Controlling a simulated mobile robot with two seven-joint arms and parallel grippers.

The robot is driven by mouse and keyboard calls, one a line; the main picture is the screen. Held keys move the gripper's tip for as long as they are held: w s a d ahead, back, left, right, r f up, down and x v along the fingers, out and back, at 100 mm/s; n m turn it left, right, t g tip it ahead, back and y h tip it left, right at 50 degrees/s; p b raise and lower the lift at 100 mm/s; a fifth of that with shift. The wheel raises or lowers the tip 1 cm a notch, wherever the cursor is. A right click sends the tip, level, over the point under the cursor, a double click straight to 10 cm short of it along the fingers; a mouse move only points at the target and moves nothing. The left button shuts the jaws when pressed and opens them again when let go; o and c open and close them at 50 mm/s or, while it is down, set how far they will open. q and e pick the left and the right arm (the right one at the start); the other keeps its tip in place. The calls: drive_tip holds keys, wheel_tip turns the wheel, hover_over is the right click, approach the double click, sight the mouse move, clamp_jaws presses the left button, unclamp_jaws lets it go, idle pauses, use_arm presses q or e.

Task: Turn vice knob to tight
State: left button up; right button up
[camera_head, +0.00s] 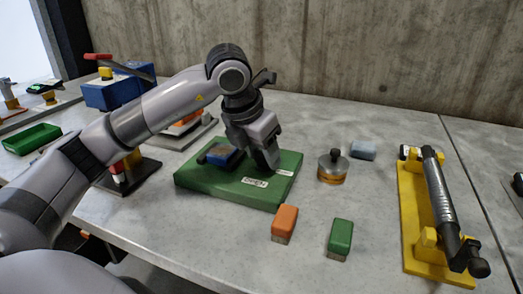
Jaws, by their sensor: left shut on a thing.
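The vice is a blue block (221,155) on a flat green base (215,182) with white labels, in the middle of the table. My left arm comes in from the left and arches over it. My left gripper (269,162) points down at the right side of the blue vice body, low over the green base. It is shut on the vice knob, which is mostly hidden by the fingers. How far the knob is turned cannot be seen. My right gripper is not in view.
An orange block (285,222) and a green block (340,236) stand in front of the base. A round metal-and-orange piece (332,167) and a grey-blue block (363,150) are to its right. A yellow plate (412,215) carries a dark cylinder. A concrete wall (370,50) closes the back.

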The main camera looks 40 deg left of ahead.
use_arm(q)
drive_tip(key=shift+d+n+y, duration=0.15)
drive_tip(key=shift+n+y, duration=0.65)
drive_tip(key=shift+n, duration=1.2)
drive_tip(key=o, duration=1.1)
drive_tip(key=shift+c, duration=0.2)
drive_tip(key=shift+r, duration=0.15)
drive_tip(key=v, duration=0.7)
drive_tip(key=shift+p, duration=0.4)
